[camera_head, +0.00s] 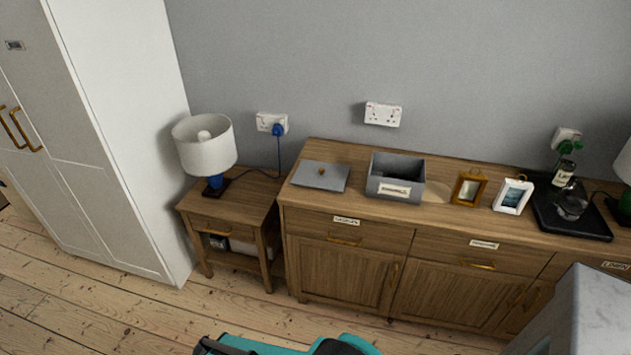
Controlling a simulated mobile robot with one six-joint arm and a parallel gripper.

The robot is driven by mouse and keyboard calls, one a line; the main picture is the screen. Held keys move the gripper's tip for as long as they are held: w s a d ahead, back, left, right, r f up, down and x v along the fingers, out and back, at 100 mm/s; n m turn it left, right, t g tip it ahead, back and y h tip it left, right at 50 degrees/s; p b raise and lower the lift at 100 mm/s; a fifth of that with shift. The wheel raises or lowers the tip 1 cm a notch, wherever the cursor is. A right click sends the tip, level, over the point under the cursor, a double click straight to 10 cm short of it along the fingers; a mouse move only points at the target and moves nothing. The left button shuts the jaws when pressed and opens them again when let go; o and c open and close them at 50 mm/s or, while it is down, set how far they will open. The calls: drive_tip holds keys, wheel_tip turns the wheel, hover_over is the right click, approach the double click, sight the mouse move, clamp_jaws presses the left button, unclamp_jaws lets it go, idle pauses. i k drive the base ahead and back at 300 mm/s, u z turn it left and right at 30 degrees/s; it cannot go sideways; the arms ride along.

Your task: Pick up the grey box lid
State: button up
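The grey box lid (309,179) lies flat on the left end of the wooden sideboard (350,222). It has a small brown knob near its middle. The open grey box (394,194) stands just to the right of the lid, apart from it, with a label on its front. My gripper is not in view. Teal and black parts, which look like my own body or arm, show at the bottom edge, well short of the sideboard.
A small side table (236,207) with a white-shaded lamp (204,147) stands left of the sideboard. Two photo frames (468,188) (513,195) and a black tray (580,222) are right of the box. A pale-topped unit (600,315) fills the lower right. Floorboards (235,310) are clear in front.

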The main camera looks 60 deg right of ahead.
sight(318, 175)
drive_tip(key=z, duration=0.15)
drive_tip(key=i, duration=0.95)
drive_tip(key=u, duration=0.1)
